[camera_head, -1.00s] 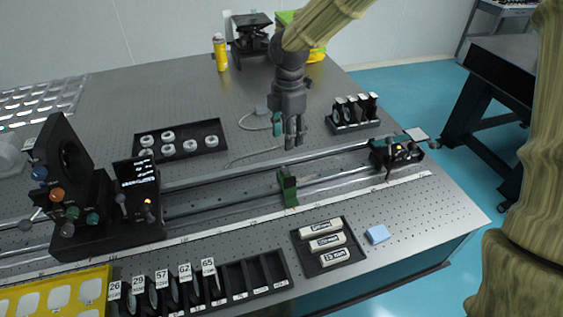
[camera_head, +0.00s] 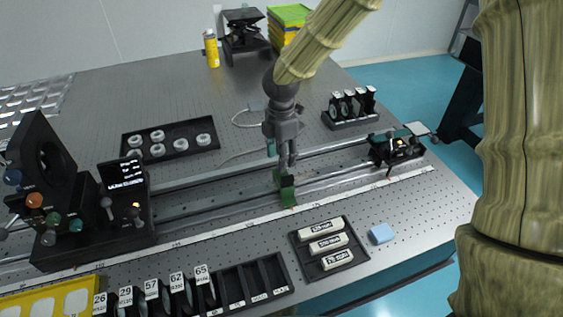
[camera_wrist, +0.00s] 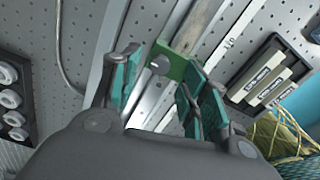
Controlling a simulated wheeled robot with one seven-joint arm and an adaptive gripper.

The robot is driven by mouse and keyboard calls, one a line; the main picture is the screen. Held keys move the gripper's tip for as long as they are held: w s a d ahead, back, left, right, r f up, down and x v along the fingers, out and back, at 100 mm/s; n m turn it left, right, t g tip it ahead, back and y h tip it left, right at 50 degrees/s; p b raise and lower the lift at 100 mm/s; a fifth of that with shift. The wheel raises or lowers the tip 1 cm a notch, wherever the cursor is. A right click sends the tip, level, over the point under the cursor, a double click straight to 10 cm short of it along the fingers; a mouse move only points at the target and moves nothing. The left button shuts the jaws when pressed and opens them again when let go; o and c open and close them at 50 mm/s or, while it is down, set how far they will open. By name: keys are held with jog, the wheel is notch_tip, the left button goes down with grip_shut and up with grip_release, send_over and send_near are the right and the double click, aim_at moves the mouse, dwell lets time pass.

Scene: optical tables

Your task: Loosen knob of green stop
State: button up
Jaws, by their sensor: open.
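The green stop (camera_head: 287,193) sits on the optical rail (camera_head: 230,199) near the middle of the table. In the wrist view the green stop (camera_wrist: 181,62) lies just beyond the fingertips, with its grey round knob (camera_wrist: 160,65) facing my gripper. My gripper (camera_head: 287,170) is directly above and behind the stop in the head view. In the wrist view my gripper (camera_wrist: 160,82) is open, its two teal-padded fingers on either side of the knob. I cannot tell whether a finger touches the stop. In the head view the gripper hides the knob.
A tray of white rings (camera_head: 170,159) lies behind the rail. A black device (camera_head: 95,215) stands at the rail's left, and another carriage (camera_head: 395,148) at its right. A label-block tray (camera_head: 305,256) and a lens rack (camera_head: 235,272) lie in front.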

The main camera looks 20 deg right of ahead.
jog(key=shift+f, duration=1.8)
grip_shut()
